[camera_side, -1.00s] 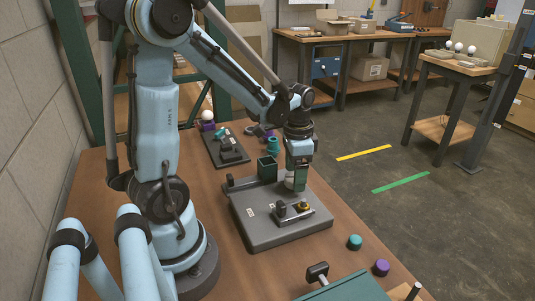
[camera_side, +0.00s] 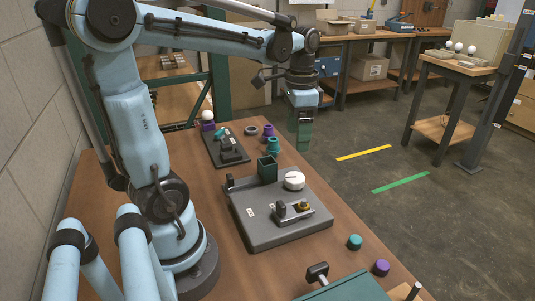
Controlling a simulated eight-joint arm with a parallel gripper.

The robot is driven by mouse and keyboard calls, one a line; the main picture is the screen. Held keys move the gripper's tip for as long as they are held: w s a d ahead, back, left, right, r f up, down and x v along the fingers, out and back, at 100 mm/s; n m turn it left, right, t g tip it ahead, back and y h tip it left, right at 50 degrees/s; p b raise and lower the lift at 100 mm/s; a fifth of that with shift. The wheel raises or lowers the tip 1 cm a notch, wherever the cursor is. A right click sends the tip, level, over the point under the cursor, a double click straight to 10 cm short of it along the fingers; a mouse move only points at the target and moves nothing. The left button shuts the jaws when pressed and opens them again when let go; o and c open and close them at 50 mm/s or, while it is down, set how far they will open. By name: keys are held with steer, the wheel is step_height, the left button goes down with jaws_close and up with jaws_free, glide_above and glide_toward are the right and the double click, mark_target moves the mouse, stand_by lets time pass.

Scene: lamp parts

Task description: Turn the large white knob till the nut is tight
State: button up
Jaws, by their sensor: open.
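The large white knob (camera_side: 294,180) sits upright on the far right part of the grey base plate (camera_side: 262,228). A dark slot or pointer line shows on its top. I cannot make out a separate nut for certain; a small black and yellow fitting (camera_side: 304,206) sits in a clamp on the plate in front of the knob. My gripper (camera_side: 304,148) hangs above and behind the knob, clear of it and empty. Its green fingers point down; the gap between them is hard to see from this side.
Teal (camera_side: 355,242) and purple (camera_side: 381,267) caps lie at the table's right front. A second dark plate (camera_side: 224,146) with fittings lies behind. A green block with a black handle (camera_side: 317,272) is in front.

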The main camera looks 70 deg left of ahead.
mark_target(294, 177)
stand_by(0.3)
steer(key=shift+s+d+f+n, duration=0.1)
steer(key=shift+f+n, duration=2.55)
steer(key=shift+f, duration=0.45)
steer(key=shift+f+n, duration=2.65)
steer(key=shift+f, duration=0.4)
steer(key=c, duration=1)
steer(key=shift+m, duration=0.8)
steer(key=shift+c, duration=0.2)
